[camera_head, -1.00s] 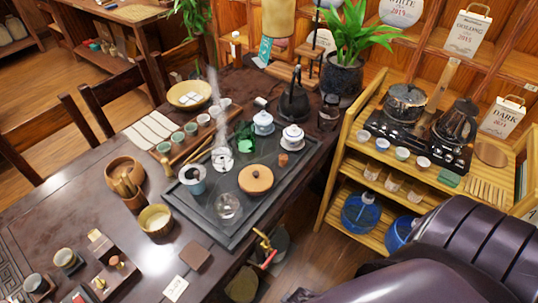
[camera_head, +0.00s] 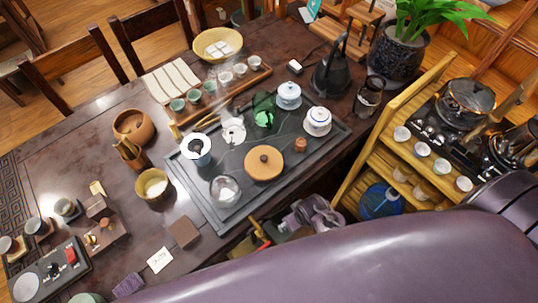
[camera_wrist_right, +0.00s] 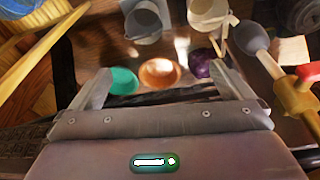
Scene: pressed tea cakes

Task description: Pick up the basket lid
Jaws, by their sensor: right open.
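A round tan lid (camera_head: 264,163) with a small dark knob lies on the dark grey tea tray (camera_head: 222,222) in the head view. It is the thing that looks most like the basket lid. In the right wrist view my right gripper (camera_wrist_right: 160,88) is open and its fingers are wide apart, with nothing between them. It is away from the lid, which does not show in that view. An orange bowl (camera_wrist_right: 160,73), a green bowl (camera_wrist_right: 123,80) and a purple object (camera_wrist_right: 202,64) lie beyond its fingers. My left gripper is not in view.
A glass pot (camera_head: 225,190), a white-rimmed cup (camera_head: 196,149) and lidded white pots (camera_head: 317,121) surround the lid. A black kettle (camera_head: 330,72) stands behind. A wooden shelf cart (camera_head: 366,148) is at right. A brass valve with a red handle (camera_wrist_right: 298,90) is beside my right gripper.

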